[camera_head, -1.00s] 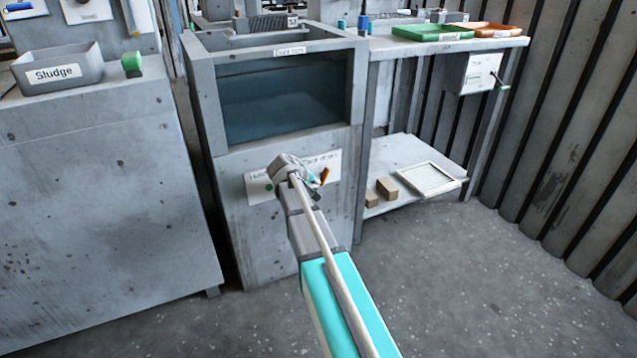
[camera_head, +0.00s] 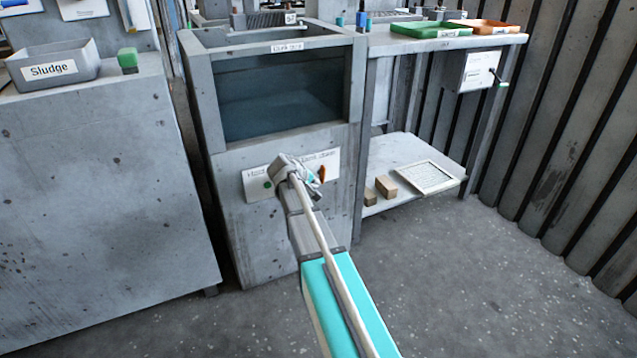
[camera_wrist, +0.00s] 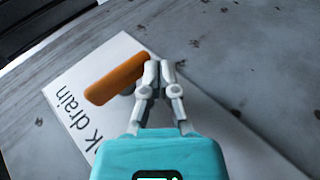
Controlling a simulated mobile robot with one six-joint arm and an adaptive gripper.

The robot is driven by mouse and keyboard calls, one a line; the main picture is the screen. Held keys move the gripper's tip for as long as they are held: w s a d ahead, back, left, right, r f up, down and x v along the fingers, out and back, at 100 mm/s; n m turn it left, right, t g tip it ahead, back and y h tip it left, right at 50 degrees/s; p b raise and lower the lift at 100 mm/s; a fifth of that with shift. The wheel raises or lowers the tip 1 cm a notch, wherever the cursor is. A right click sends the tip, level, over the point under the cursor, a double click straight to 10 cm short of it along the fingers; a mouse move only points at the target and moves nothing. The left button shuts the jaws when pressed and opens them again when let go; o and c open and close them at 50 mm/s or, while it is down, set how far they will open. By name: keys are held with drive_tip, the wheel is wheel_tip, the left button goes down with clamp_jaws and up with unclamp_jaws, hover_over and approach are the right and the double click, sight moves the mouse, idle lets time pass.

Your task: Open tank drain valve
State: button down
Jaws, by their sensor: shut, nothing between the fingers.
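The tank (camera_head: 240,228) is a grey cabinet with a dark window full of liquid. A white label plate (camera_head: 333,160) reading "Tank drain" in part is on its front. An orange lever handle (camera_head: 322,173), the drain valve's, sits on the plate, partly behind my arm. In the wrist view the orange handle (camera_wrist: 118,78) lies slanted across the plate (camera_wrist: 75,95). My gripper (camera_wrist: 159,68) is shut and empty, its fingertips right beside the handle's upper right end. I cannot tell whether they touch it.
A grey cabinet with a "Sludge" bin (camera_head: 55,70) stands at left. A bench (camera_head: 440,42) with a green tray (camera_head: 430,30) and an orange tray (camera_head: 490,27) is at right, with blocks (camera_head: 380,188) on its lower shelf. Floor at right is clear.

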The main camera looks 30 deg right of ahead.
drive_tip(key=s+a+r+p, duration=0.1)
drive_tip(key=s+a, duration=0.1)
drive_tip(key=a, duration=1.1)
drive_tip(key=shift+s+a, duration=0.35)
drive_tip(key=c, duration=1.3)
unclamp_jaws()
drive_tip(key=shift+c, duration=0.2)
